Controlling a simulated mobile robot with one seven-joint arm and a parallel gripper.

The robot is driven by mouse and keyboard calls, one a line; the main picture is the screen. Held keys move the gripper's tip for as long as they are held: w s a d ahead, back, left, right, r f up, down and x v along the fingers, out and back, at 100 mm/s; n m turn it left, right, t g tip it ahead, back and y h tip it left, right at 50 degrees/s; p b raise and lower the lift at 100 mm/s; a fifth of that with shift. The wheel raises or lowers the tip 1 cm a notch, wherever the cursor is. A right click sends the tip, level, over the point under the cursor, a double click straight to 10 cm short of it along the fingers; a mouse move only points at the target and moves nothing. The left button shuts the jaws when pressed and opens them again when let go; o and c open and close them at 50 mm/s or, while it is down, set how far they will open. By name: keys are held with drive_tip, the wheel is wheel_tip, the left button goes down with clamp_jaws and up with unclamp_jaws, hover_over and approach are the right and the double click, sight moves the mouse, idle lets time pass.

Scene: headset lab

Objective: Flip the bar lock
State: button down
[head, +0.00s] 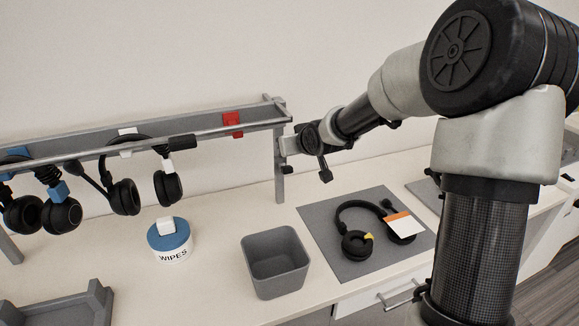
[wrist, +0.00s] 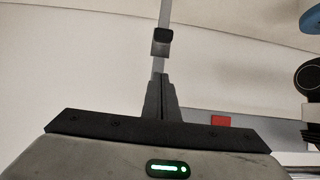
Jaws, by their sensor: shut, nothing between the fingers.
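The grey rack (head: 215,134) has a long front bar and ends at an upright post (head: 280,180) on the right. My gripper (head: 286,145) is at this right end, close to the post; its fingertips are hard to make out in the head view. In the wrist view my gripper (wrist: 161,80) is shut and empty, fingertips together. A narrow grey strip (wrist: 158,68) with a black block (wrist: 162,42) on it lies just past the fingertips. It may be the bar lock; I cannot tell for sure, nor whether the fingers touch it.
A red tag (head: 232,122) is on the rack, also in the wrist view (wrist: 220,121). Headsets (head: 125,196) hang at the left. Below are a wipes tub (head: 169,240), a grey bin (head: 260,284) and a mat (head: 344,267) with a headset (head: 355,244).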

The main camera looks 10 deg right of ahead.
sight(288, 171)
drive_tip(key=x, duration=0.4)
drive_tip(key=shift+s+a, duration=0.1)
drive_tip(key=shift+s+d+f+b, duration=0.1)
drive_tip(key=shift+s+f+b, duration=0.15)
drive_tip(key=shift+f, duration=0.35)
drive_tip(key=shift+s+d+f+b, duration=0.1)
drive_tip(key=shift+s+f+b, duration=0.15)
drive_tip(key=shift+f, duration=0.35)
drive_tip(key=shift+s+f, duration=0.2)
drive_tip(key=shift+f, duration=0.35)
drive_tip(key=shift+d+f, duration=0.1)
